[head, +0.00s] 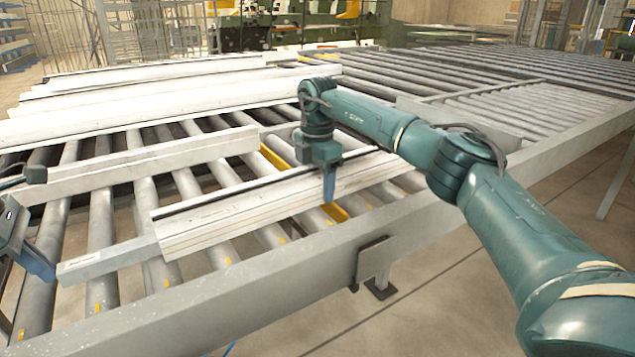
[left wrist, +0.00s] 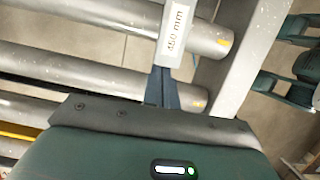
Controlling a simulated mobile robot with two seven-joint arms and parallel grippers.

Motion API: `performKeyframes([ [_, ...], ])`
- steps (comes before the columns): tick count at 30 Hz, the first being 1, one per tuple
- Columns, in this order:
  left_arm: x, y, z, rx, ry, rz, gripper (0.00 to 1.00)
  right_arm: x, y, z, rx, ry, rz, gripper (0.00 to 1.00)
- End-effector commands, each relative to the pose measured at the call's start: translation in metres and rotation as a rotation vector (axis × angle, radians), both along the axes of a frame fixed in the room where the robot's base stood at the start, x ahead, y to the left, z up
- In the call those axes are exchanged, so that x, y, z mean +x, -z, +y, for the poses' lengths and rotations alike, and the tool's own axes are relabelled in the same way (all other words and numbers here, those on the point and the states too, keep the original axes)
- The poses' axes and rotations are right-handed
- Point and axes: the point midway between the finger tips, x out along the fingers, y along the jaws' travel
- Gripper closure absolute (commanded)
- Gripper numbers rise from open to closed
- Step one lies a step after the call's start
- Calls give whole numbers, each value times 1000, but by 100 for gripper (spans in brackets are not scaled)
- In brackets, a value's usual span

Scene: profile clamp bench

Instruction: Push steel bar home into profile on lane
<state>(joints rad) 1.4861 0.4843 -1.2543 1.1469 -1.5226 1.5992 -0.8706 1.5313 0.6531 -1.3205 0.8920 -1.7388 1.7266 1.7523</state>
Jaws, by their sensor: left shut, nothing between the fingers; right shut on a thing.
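The grey steel bar (head: 108,261) sticks out of the left end of the white profile (head: 225,220), which lies across the rollers. How far it reaches inside is hidden. In the left wrist view the bar (left wrist: 177,12) shows a white label ending in "mm". My left gripper (head: 46,271) is shut and empty at the bar's outer end. In the left wrist view its fingertips (left wrist: 163,70) are right at that end; I cannot tell whether they touch it. My right gripper (head: 329,194) is shut on the white profile, farther along its length.
A grey rail (head: 140,165) lies behind the profile, with more white profiles (head: 150,100) behind it. The conveyor's front side beam (head: 270,272) runs along the near edge. Bare rollers (head: 100,280) show around the bar. My right arm spans the right side.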

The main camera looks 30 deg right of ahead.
Motion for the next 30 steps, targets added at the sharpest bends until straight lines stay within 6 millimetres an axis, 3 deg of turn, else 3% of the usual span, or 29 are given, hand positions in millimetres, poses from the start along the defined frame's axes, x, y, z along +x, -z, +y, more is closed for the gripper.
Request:
performKeyframes([
  [30,2,1,-51,1,1,1,100,0,-1,1,1,-2,-2,93],
])
